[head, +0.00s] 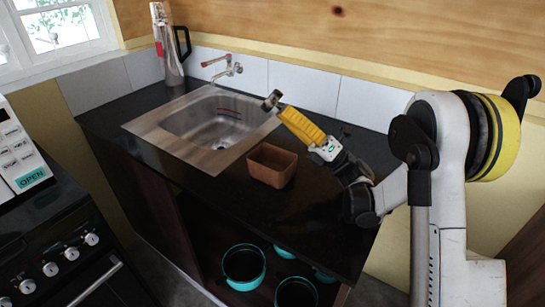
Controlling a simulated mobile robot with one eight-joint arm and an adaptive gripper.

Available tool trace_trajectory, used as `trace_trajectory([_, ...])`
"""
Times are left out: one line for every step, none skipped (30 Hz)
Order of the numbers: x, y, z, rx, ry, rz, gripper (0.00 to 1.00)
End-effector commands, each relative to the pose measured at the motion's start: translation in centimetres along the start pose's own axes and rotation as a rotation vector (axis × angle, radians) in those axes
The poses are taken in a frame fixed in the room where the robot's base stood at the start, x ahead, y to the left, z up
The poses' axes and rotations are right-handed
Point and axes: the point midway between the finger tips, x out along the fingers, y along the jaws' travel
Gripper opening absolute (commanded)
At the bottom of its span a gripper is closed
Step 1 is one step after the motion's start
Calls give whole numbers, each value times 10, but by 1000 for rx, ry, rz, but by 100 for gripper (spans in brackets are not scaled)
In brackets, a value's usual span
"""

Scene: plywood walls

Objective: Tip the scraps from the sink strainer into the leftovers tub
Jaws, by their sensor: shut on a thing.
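My gripper (279,107) is at the end of the yellow section of my arm, over the right edge of the sink (200,125). It is shut on a small grey metallic piece, which looks like the sink strainer (270,100). The strainer is raised above the counter and looks tilted; I cannot tell whether scraps are in it. A brown, square, open tub (271,179), which fits the leftovers tub, stands on the black counter in front of the sink's right corner. The gripper is above and behind it. The tub's inside looks empty from here, but its floor is dim.
A tap (231,70) is at the back wall behind the sink. A tall jug-like flask (170,50) stands at the back left. Teal pots (244,266) sit on the shelf below. A stove (70,265) is at left. The front counter (205,187) is clear.

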Motion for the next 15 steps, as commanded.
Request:
trace_trajectory([1,0,0,0,-4,4,0])
trace_trajectory([1,0,1,1,-6,6,0])
trace_trajectory([2,0,1,0,-9,9,0])
trace_trajectory([2,1,1,0,-11,11,0])
trace_trajectory([2,1,2,0,-13,13,0])
trace_trajectory([3,1,2,0,-16,16,0])
trace_trajectory([4,1,2,0,-19,19,0])
trace_trajectory([4,1,3,1,-22,21,0])
trace_trajectory([4,2,3,0,-25,25,0])
trace_trajectory([5,2,4,0,-27,27,0])
trace_trajectory([5,2,4,0,-30,29,0])
trace_trajectory([6,2,4,0,-32,32,0])
trace_trajectory([6,2,4,-1,-35,34,0])
trace_trajectory([7,2,5,-1,-37,36,0])
trace_trajectory([7,3,5,-1,-41,39,0])
